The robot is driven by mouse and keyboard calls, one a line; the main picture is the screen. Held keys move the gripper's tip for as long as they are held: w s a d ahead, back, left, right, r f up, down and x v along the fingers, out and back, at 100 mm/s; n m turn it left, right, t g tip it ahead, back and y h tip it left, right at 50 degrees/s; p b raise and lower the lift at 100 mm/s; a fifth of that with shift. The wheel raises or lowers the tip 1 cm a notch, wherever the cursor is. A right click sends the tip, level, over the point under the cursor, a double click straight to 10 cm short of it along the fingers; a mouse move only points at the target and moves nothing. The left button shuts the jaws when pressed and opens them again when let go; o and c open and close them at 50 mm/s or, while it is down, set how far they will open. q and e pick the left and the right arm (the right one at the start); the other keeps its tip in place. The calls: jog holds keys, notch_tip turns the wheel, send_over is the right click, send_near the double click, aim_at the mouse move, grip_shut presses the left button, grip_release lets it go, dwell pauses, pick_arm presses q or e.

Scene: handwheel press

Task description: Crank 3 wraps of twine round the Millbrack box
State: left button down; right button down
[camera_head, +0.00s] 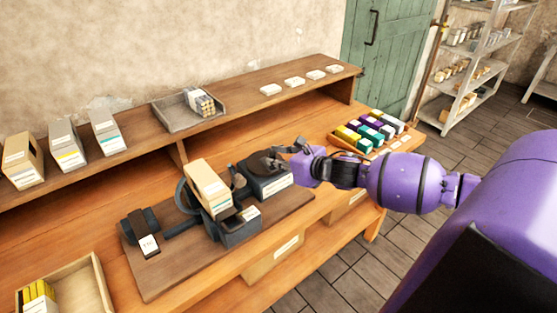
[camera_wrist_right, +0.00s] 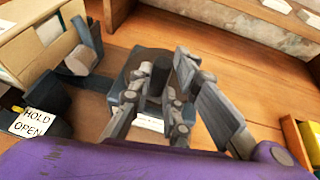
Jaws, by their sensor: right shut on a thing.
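A tan box (camera_head: 207,188) with a white label stands clamped in the dark machine on the bench; its label is too small to read. Its edge also shows in the right wrist view (camera_wrist_right: 40,50). To its right is a dark housing (camera_head: 268,182) with a white label and a dark crank part on top. My right gripper (camera_head: 282,158) is at the top of this housing, shut on a dark upright crank knob (camera_wrist_right: 160,74) between its fingers. Any twine cannot be made out. My left gripper is not in view.
A tag (camera_wrist_right: 35,122) reading "HOLD OPEN" hangs beside the machine. A dark block with a white card (camera_head: 148,245) stands at the left of the board. Three boxes (camera_head: 66,145) stand on the back shelf. A tray of coloured spools (camera_head: 370,130) is right of my gripper.

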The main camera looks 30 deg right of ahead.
jog(key=shift+a+r+m+h+p, duration=0.25)
jog(key=shift+a+m+h+p, duration=0.35)
jog(key=shift+m+h, duration=0.2)
jog(key=shift+w+a+m+h, duration=0.15)
jog(key=shift+a+m+h, duration=0.45)
jog(key=shift+h, duration=0.4)
jog(key=m+h, duration=0.1)
jog(key=a+m+h, duration=0.1)
jog(key=h, duration=0.1)
jog(key=shift+w+a+f+m, duration=0.1)
jog(key=shift+w+f+m, duration=0.1)
jog(key=shift+m, duration=0.2)
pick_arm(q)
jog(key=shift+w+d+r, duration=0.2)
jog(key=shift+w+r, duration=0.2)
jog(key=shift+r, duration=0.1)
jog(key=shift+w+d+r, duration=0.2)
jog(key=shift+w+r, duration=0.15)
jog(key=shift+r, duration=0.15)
pick_arm(e)
jog(key=shift+w+a+m+g+h, duration=0.25)
jog(key=shift+m+g+h, duration=0.1)
jog(key=shift+m+h, duration=0.3)
jog(key=shift+w+a+m+g+h, duration=0.1)
jog(key=shift+a+m+g+h, duration=0.25)
jog(key=shift+m+h, duration=0.25)
jog(key=shift+w+a+m+g+h, duration=0.2)
jog(key=shift+m+g+h, duration=0.2)
jog(key=shift+m+h, duration=0.2)
